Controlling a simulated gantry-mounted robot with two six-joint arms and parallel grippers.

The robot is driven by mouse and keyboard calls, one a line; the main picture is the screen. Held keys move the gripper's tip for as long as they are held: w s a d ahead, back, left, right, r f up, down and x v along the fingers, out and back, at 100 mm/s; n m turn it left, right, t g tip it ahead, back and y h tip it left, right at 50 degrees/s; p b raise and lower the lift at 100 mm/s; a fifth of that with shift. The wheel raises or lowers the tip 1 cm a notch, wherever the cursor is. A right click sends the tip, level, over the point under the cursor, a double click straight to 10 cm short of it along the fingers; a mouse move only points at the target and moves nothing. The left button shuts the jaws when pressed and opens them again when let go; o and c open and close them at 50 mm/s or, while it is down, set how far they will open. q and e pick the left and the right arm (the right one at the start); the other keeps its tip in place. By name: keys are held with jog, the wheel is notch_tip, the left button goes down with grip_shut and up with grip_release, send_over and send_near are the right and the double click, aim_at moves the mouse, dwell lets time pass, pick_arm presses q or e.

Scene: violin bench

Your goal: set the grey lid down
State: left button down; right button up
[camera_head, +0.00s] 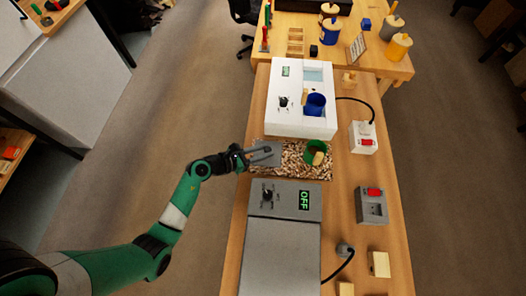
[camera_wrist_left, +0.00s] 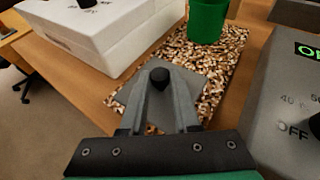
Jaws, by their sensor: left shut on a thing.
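The grey lid (camera_head: 261,160) is a flat square plate with a dark knob. My left gripper (camera_head: 268,150) is shut on the lid at this knob, which shows between the fingers in the left wrist view (camera_wrist_left: 159,79). The lid (camera_wrist_left: 193,84) lies flat over the left end of a bed of wood chips (camera_head: 292,172). I cannot tell whether it touches the chips or hovers just above them. My fingers hide part of it. My right gripper is not in view.
A green pot (camera_head: 316,149) stands in the chips right of the lid. A white box (camera_head: 283,118) with a blue pot (camera_head: 315,104) is behind, and a grey unit (camera_head: 283,253) reading OFF is in front. A grey block (camera_head: 371,206) sits at right. Bare table shows between these.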

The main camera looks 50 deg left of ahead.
pick_arm(q)
jog(key=c, duration=0.6)
grip_release()
jog(key=shift+f, duration=0.1)
jog(key=shift+c, duration=0.2)
jog(key=shift+s+r, duration=0.1)
jog(key=shift+r, duration=0.15)
jog(key=p+v, duration=0.4)
jog(key=v, duration=0.7)
jog(key=shift+s, duration=0.45)
